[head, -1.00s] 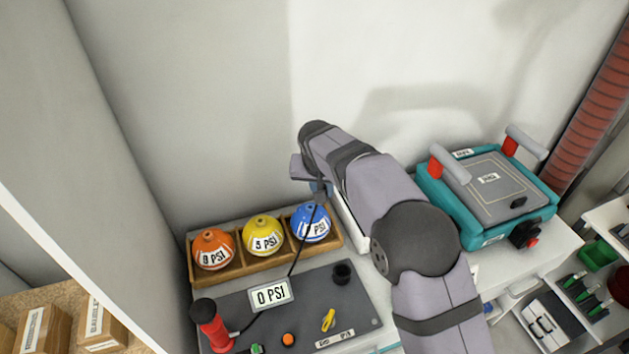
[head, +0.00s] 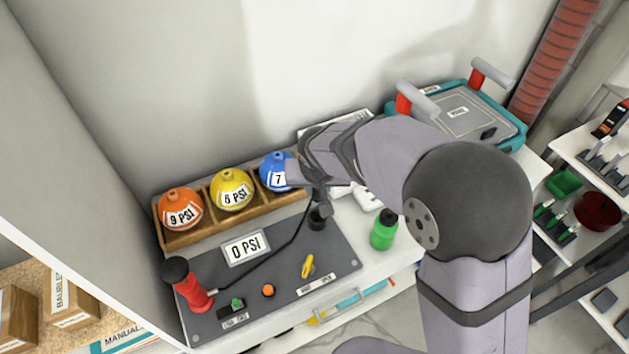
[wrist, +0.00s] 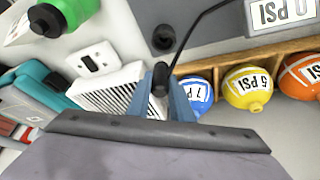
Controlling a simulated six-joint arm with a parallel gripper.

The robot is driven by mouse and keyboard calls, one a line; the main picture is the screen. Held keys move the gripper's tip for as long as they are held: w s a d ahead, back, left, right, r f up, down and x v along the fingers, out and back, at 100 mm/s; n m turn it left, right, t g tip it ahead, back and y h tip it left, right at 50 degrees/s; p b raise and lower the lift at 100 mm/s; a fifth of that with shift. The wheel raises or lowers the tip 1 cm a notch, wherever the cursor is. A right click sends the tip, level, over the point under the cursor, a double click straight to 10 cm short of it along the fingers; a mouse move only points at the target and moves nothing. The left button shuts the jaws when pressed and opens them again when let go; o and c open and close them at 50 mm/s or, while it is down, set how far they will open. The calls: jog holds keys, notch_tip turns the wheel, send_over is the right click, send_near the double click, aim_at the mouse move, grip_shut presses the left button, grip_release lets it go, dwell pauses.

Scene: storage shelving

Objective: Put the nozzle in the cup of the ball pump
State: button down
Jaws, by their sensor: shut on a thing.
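My gripper (wrist: 166,98) is shut on the black nozzle (wrist: 160,78), seen between its blue-grey fingers in the wrist view. A black hose runs from the nozzle back across the pump panel. The ball pump (head: 215,315) is a dark grey panel with a red pump handle and a 0 PSI display. Its black cup (head: 317,222) is at the panel's far right corner. In the wrist view the cup (wrist: 163,38) looks empty and is apart from the nozzle. In the head view my gripper (head: 318,192) is close above the cup, its fingertips partly hidden.
Orange (head: 180,205), yellow (head: 231,187) and blue (head: 275,168) balls sit in a wooden rack (head: 200,235) behind the panel, the blue one close to my gripper. A green bottle (head: 384,230) stands right of the panel. A teal case (head: 465,110) is at back right.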

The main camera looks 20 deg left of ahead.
aim_at(317, 201)
dwell(0.4)
jog(key=shift+f+b, duration=2.65)
jog(key=shift+f, duration=0.25)
jog(key=shift+f+b, duration=1.5)
jog(key=shift+f, duration=0.05)
jog(key=shift+s+f, duration=0.1)
jog(key=shift+f, duration=0.05)
dwell(0.4)
jog(key=c, duration=1.6)
grip_release()
jog(key=shift+o, duration=0.4)
